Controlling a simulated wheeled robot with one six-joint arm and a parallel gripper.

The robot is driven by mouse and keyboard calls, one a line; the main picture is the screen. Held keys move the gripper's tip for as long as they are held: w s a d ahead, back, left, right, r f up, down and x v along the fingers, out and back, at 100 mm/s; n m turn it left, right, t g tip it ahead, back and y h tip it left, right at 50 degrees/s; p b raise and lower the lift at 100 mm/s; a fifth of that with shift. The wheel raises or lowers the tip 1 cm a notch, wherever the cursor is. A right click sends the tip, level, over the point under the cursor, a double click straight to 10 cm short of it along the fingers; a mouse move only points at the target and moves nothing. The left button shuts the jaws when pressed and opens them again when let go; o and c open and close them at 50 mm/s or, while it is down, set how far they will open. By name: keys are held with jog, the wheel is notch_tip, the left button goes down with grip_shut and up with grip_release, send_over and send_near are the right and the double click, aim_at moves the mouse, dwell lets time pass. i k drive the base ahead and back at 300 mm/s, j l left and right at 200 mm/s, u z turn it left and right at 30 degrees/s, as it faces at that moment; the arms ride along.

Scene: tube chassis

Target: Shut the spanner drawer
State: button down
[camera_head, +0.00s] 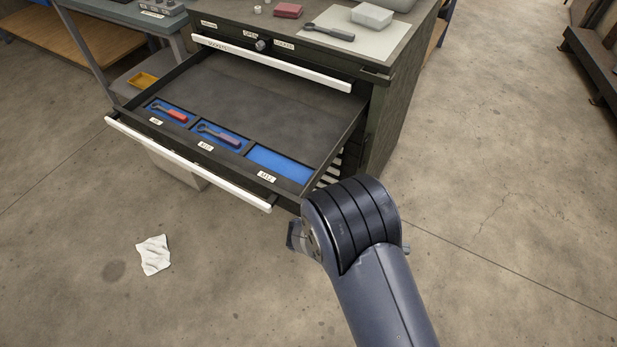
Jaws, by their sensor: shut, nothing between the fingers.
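The spanner drawer (130,128) is pulled far out of the dark cabinet (386,125), with a white handle strip (190,165) along its front. Its front row has three blue-lined places with labels. A red-handled spanner (170,112) lies in the left one and a dark spanner (219,134) in the middle one. The right one (281,165) is empty. Another dark spanner (328,32) lies on the cabinet top. My gripper (295,238) is mostly hidden behind my arm, near the drawer's front right corner; only a small part shows. It is shut and empty; contact with the drawer cannot be told.
A shallow drawer (270,62) labelled for sockets sits above, with a knob (262,44) above it. A white cloth (154,255) lies on the floor at left. A workbench (125,25) stands at upper left. The floor at right is clear.

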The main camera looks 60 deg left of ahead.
aim_at(291, 129)
jog(key=j+u, duration=0.2)
jog(key=u, duration=0.85)
jog(key=i+j+u, duration=0.2)
jog(key=u, duration=0.2)
jog(key=i+j+u, duration=0.2)
jog(key=u, duration=0.2)
jog(key=i+j+u, duration=0.1)
jog(key=i+u, duration=0.15)
jog(key=u, duration=0.2)
